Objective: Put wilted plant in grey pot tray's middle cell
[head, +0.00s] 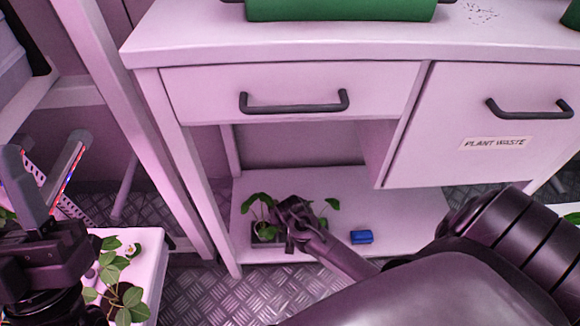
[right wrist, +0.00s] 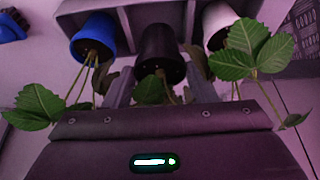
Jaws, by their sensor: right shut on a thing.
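My right gripper (head: 297,222) is at the dark tray (head: 257,247) on the lower shelf. In the right wrist view its fingers (right wrist: 160,90) are shut on a plant in a dark pot (right wrist: 160,48). Dull, drooping leaves show beside the fingers. The dark pot is at the tray's middle cell, between a blue pot (right wrist: 92,38) and a white pot (right wrist: 217,22); I cannot tell whether it rests on the cell floor. The tray wall (right wrist: 130,16) shows between the pots. My left gripper (head: 45,150) is open and empty at the far left.
A blue block (head: 361,237) lies on the lower shelf (head: 400,205) right of the tray. The drawer (head: 290,90) and the plant-waste cabinet (head: 480,125) hang above it. A table leg stands close left. Leafy plants (head: 120,290) stand on a white stand at lower left.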

